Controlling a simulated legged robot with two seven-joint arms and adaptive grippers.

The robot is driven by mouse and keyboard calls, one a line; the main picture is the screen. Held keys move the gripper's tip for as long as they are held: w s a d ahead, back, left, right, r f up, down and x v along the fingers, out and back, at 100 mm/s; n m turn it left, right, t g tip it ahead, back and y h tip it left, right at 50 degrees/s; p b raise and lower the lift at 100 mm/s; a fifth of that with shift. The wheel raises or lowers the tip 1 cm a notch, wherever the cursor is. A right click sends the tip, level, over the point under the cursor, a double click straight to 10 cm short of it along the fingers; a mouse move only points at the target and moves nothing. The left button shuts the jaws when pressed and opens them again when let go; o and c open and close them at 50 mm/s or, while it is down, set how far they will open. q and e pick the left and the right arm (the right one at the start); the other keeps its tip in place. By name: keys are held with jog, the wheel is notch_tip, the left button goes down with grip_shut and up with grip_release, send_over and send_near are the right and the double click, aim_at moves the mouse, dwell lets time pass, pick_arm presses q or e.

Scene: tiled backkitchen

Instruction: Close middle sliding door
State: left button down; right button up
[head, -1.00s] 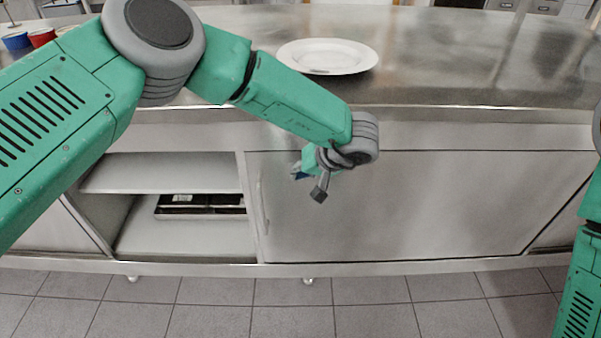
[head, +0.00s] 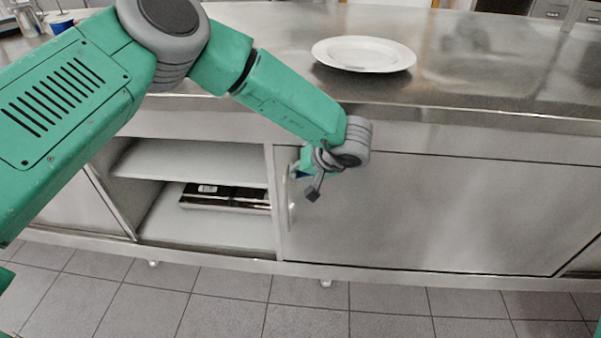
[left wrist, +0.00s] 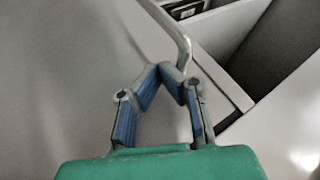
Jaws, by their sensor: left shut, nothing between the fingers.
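The middle sliding door (head: 430,215) is a flat steel panel under the counter, standing to the right of an open bay. Its vertical bar handle (head: 291,200) is near its left edge; the handle also shows in the left wrist view (left wrist: 178,32). My left gripper (head: 313,193) is in front of the door, close to the handle, and its fingers (left wrist: 172,72) are shut and empty. In the left wrist view the fingertips lie right beside the handle's bar; I cannot tell whether they touch it. My right gripper is not in view.
The open bay (head: 200,162) left of the door has a shelf and a dark-filled box (head: 225,207) inside. A white plate (head: 363,54) sits on the steel counter (head: 480,75) above. Tiled floor (head: 230,310) lies clear in front. Containers stand at the counter's far left.

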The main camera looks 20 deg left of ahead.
pick_arm(q)
jog(key=s+a+p, duration=0.4)
jog(key=s+a, duration=0.1)
jog(key=a, duration=1.5)
jog(key=s+a+p, duration=0.3)
jog(key=s+a, duration=0.2)
jog(key=a, duration=1.6)
jog(key=s+a+p, duration=0.4)
jog(key=s+a, duration=0.1)
jog(key=a, duration=1.5)
jog(key=shift+s+a+p, duration=0.2)
jog(key=shift+s+p, duration=0.1)
jog(key=shift+p, duration=0.05)
jog(key=shift+a+r, duration=0.1)
